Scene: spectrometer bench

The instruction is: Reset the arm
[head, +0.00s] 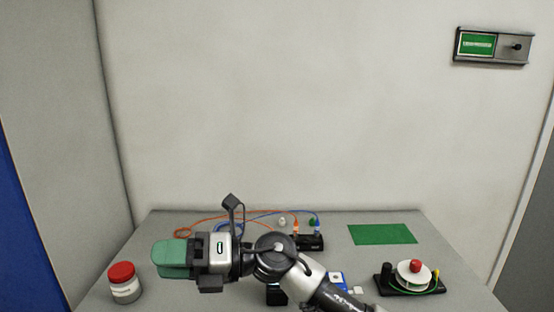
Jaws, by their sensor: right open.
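My right arm comes in from the bottom and reaches left across the bench (190,222). Its gripper (172,259) points left with its green fingers, above the bench's left part. The two fingers overlap in this view, and I see nothing held between them. The gripper is just up and right of a white jar with a red lid (123,284), apart from it in the picture. My left gripper is not in view.
A black block (309,242) with orange and blue cables stands behind my arm. A green mat (382,234) lies at the back right. A black device with a white disc and red knob (414,274) stands at the right. A green-screened panel (477,44) hangs on the wall.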

